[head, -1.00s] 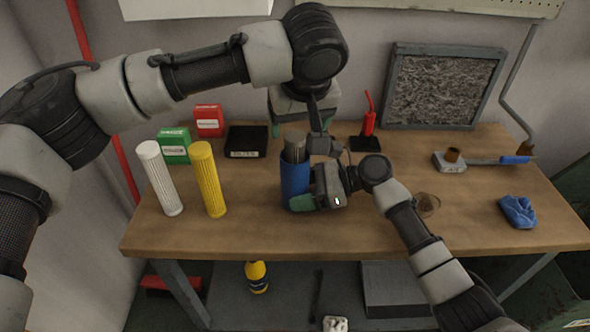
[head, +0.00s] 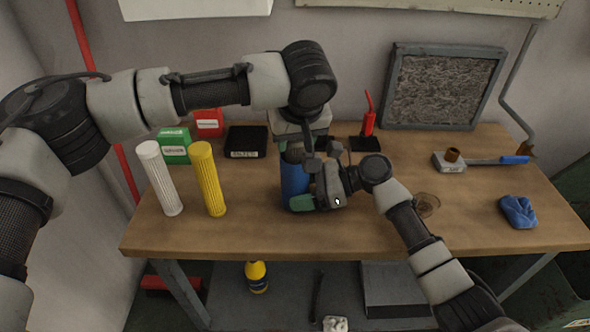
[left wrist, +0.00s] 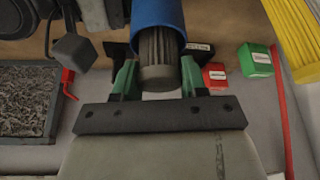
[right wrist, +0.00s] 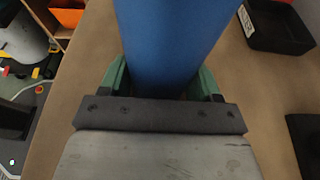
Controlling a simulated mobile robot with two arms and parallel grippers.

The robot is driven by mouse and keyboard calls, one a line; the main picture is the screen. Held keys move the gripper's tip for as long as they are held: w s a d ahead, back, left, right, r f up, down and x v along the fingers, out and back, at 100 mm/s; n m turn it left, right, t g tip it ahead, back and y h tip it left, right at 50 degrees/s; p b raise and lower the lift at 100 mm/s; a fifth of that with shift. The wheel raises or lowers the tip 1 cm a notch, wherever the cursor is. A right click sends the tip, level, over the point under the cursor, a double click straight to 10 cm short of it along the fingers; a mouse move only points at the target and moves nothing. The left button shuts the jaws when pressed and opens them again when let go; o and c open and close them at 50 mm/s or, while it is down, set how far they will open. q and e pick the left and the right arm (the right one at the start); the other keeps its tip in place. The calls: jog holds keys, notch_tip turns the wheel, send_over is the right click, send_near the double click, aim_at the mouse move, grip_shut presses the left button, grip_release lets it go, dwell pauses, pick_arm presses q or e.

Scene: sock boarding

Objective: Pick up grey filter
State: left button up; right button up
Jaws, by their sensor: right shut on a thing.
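The grey filter (left wrist: 157,58) is ribbed and sticks out of the open top of the blue housing (head: 293,185). The left wrist view shows my left gripper (left wrist: 158,70) with its green fingers on either side of the filter's end, open, with gaps showing. In the head view my left gripper (head: 298,142) is above the housing and mostly hides the filter. My right gripper (head: 304,202) is shut on the blue housing low down and holds it upright on the bench. The right wrist view shows the housing (right wrist: 170,40) between its green fingers.
A white filter (head: 160,178) and a yellow filter (head: 207,178) stand to the left. Behind are green (head: 174,146) and red (head: 209,122) boxes and a black tray (head: 247,142). A blue cloth (head: 518,211) lies right. The bench front (head: 240,238) is clear.

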pick_arm(q)
jog(key=c, duration=0.5)
jog(key=shift+r, duration=0.1)
notch_tip(320, 180, up, 18)
jog(key=shift+f, duration=0.1)
pick_arm(e)
jog(key=o, duration=0.8)
